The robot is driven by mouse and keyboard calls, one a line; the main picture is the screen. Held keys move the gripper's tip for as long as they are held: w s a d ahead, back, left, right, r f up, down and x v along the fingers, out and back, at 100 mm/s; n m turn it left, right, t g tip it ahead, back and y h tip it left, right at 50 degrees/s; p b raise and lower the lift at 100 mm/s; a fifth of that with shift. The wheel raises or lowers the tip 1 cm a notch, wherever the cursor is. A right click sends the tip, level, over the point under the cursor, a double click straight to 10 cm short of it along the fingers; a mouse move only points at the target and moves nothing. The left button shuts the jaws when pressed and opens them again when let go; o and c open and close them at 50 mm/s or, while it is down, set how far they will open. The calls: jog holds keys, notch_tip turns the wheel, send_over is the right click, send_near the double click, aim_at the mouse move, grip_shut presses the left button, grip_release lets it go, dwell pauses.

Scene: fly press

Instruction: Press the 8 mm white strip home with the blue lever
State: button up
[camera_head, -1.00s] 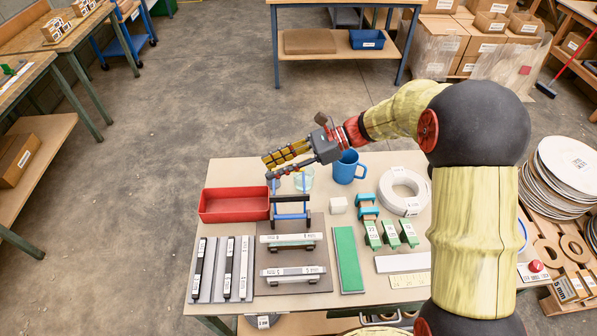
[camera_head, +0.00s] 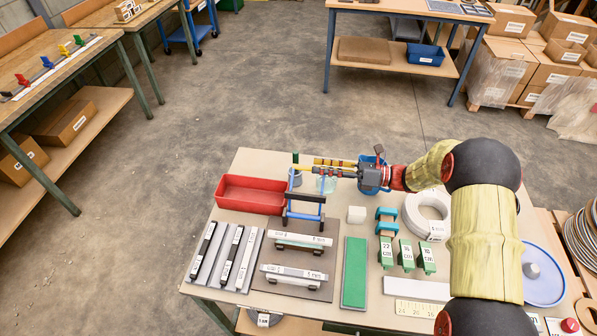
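Two pale strips with white labels lie on low supports on a dark grey plate, a rear one (camera_head: 284,238) and a front one (camera_head: 291,274). Their print is too small to read surely, so I cannot tell which is the 8 mm one. A blue frame with a dark crossbar (camera_head: 307,198) stands at the plate's rear edge. Its blue upright (camera_head: 290,186) at the left may be the lever. My gripper (camera_head: 317,167) is level and points left, behind and above the frame. Its fingers appear near the upright, but contact and opening are unclear.
A red tray (camera_head: 249,208) lies left of the frame. Several labelled bars lie on a grey rack (camera_head: 208,283) at front left. A green strip (camera_head: 355,272), white cube (camera_head: 356,214), green blocks (camera_head: 406,254) and white ring (camera_head: 412,222) lie to the right. A blue mug is partly hidden behind my gripper.

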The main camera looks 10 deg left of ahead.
aim_at(295, 167)
jog(key=shift+f+b, duration=0.45)
jog(key=shift+f, duration=0.1)
jog(key=shift+a, duration=0.2)
jog(key=a+b, duration=0.2)
jog(key=a, duration=0.5)
jog(key=shift+s+a+r, duration=0.1)
jog(key=shift+s+a, duration=0.05)
jog(key=shift+a, duration=0.05)
jog(key=c, duration=0.8)
grip_shut()
